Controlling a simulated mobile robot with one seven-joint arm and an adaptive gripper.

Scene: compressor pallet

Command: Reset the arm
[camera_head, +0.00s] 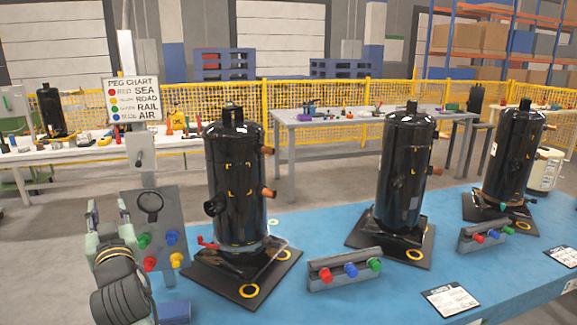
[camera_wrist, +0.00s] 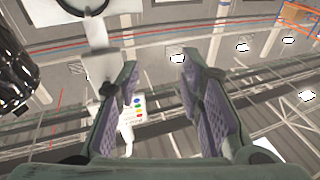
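My arm stands at the lower left of the head view, with my gripper (camera_head: 108,212) pointing up beside the grey peg board (camera_head: 158,205). In the wrist view the two fingers of my gripper (camera_wrist: 160,68) are spread apart with nothing between them. The wrist camera looks up towards the ceiling and walls. The peg chart (camera_head: 133,98) is behind and above my gripper in the head view. It also shows small between the fingers in the wrist view (camera_wrist: 137,112).
Three black compressors, left (camera_head: 236,180), middle (camera_head: 403,170) and right (camera_head: 507,160), stand upright on the blue table (camera_head: 335,305). Peg racks, left (camera_head: 345,270) and right (camera_head: 482,235), lie in front. A red-handled part (camera_head: 208,243) is at the left compressor's base. Air around my gripper looks clear.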

